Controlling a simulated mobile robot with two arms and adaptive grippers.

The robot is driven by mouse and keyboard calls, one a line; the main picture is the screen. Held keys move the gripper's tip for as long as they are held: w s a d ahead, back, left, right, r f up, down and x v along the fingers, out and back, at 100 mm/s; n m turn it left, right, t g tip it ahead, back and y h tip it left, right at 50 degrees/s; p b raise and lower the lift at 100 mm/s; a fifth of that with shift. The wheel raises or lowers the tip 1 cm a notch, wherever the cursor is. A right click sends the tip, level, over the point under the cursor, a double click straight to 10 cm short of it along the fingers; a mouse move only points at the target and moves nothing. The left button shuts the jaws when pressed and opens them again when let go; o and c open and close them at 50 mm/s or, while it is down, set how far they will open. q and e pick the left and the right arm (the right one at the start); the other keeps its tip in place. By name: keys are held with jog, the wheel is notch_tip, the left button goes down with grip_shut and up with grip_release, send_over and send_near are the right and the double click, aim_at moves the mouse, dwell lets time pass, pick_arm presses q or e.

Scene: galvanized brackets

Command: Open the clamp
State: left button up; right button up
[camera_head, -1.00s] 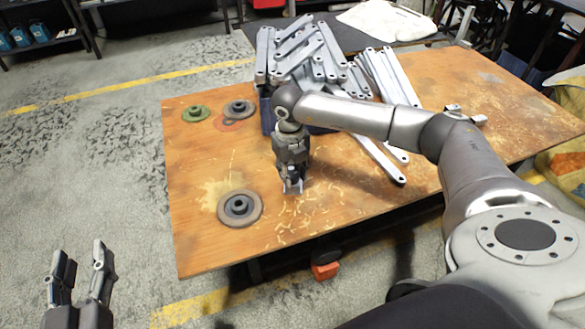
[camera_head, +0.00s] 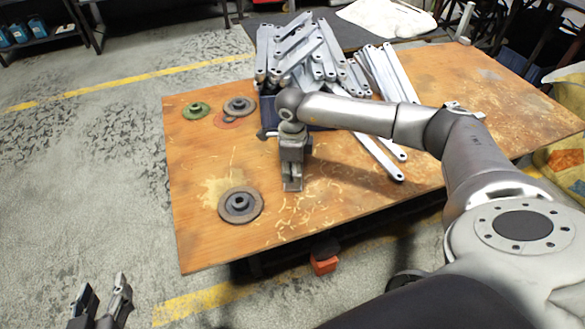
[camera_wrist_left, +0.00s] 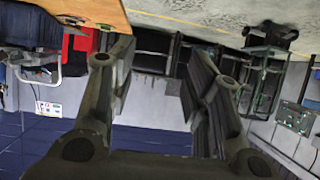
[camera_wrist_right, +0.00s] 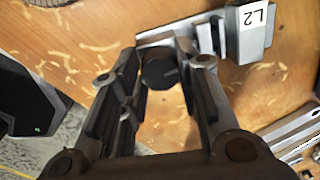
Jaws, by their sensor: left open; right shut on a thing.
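The clamp (camera_wrist_right: 252,32) is a grey metal piece with a white "L2" label, lying on the wooden table in the right wrist view. A round black knob (camera_wrist_right: 160,72) beside its metal plate sits between my right fingers. My right gripper (camera_wrist_right: 160,80) is shut on this knob. In the head view my right gripper (camera_head: 292,175) points down at the table; the clamp is mostly hidden there. My left gripper (camera_head: 103,292) is open and empty, low at the left, off the table; its spread fingers also show in the left wrist view (camera_wrist_left: 165,75).
Galvanized brackets (camera_head: 300,55) are piled in a blue crate (camera_head: 268,110), and several long ones (camera_head: 385,75) lie beside it. A grey disc (camera_head: 240,205), a green disc (camera_head: 196,110) and another disc (camera_head: 240,106) lie left on the table (camera_head: 200,150).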

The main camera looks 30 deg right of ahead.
jog(key=n, duration=0.4)
jog(key=shift+n, duration=0.3)
jog(key=n, duration=0.2)
jog(key=shift+n, duration=1.3)
jog(key=shift+d+n+y, duration=0.1)
jog(key=shift+n+y, duration=0.2)
jog(key=shift+n, duration=0.6)
jog(key=n, duration=0.2)
jog(key=shift+n+b, duration=0.3)
jog(key=shift+b, duration=0.1)
pick_arm(q)
jog(key=shift+w+d+r+t+h, duration=0.2)
jog(key=shift+w+r+t, duration=0.2)
jog(key=shift+r, duration=0.3)
jog(key=shift+w+d+r+t+h, duration=0.15)
jog(key=shift+w+r+t, duration=0.25)
jog(key=shift+r, duration=0.35)
jog(key=shift+w+d+r+t+h, duration=0.15)
jog(key=shift+w+d+r+t, duration=0.1)
jog(key=shift+r+t, duration=0.35)
pick_arm(e)
jog(key=shift+n, duration=1.5)
pick_arm(q)
jog(key=shift+r, duration=0.2)
pick_arm(e)
jog(key=o, duration=1)
